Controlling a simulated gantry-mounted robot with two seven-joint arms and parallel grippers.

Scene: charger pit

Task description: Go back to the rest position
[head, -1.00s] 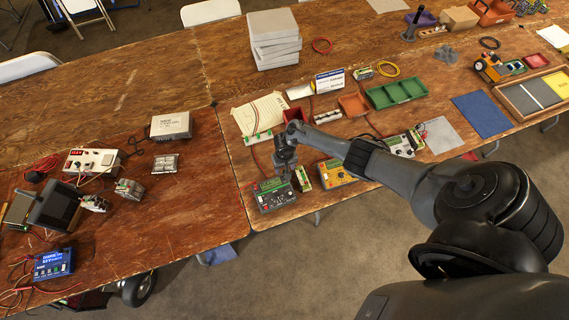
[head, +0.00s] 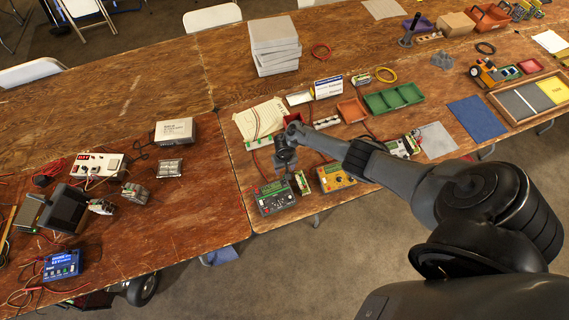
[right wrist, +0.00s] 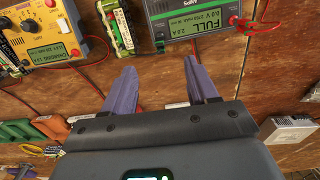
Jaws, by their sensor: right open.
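My right gripper (head: 284,162) is over the front left part of the right-hand table (head: 222,98) in the head view. In the right wrist view its two fingers (right wrist: 165,90) are apart, with nothing between them but table surface. A green charger (head: 274,198) lies in front of it on the table; it also shows in the right wrist view (right wrist: 190,14), its display reading "FULL". A small green-and-white battery pack (head: 302,182) stands right beside that charger. A yellow charger (head: 335,177) is to its right. My left gripper is not in view.
A green compartment tray (head: 393,98), an orange bin (head: 352,110) and a stack of grey boxes (head: 275,45) lie farther back. On the left table are a blue charger (head: 62,265), a white power unit (head: 98,166) and loose cables. Bare wood lies at the left table's middle.

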